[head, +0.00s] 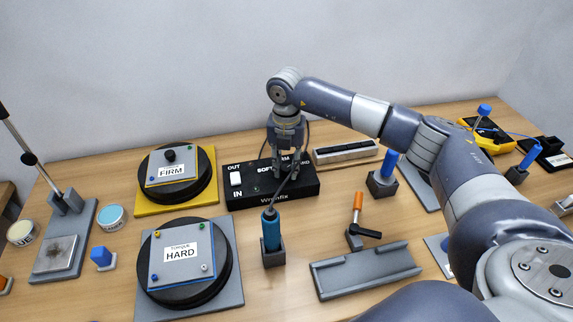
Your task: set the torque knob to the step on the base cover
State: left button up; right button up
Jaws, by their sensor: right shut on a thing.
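A black control box (233,198) stands at the middle back, with a white OUT/IN switch (236,179) and the words SOFT, FIRM and a partly covered third step. My right gripper (288,172) reaches down from above onto this box and is shut on the torque knob, which its fingers mostly hide. I cannot tell where the knob points. A round black cover on a yellow base has a plate labelled FIRM (171,172). My left gripper is not in view.
A blue-handled screwdriver (271,232) stands upright in a holder before the box, its shaft close below my right gripper. An orange-handled tool (358,212), a grey tray (366,269) and a blue-topped post (388,168) are to the right. Paint-like tins (111,217) lie left.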

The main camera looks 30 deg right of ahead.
aim_at(286, 168)
dwell(0.3)
jog(key=o, duration=1.1)
jog(key=shift+c, duration=0.2)
notch_tip(286, 168, up, 12)
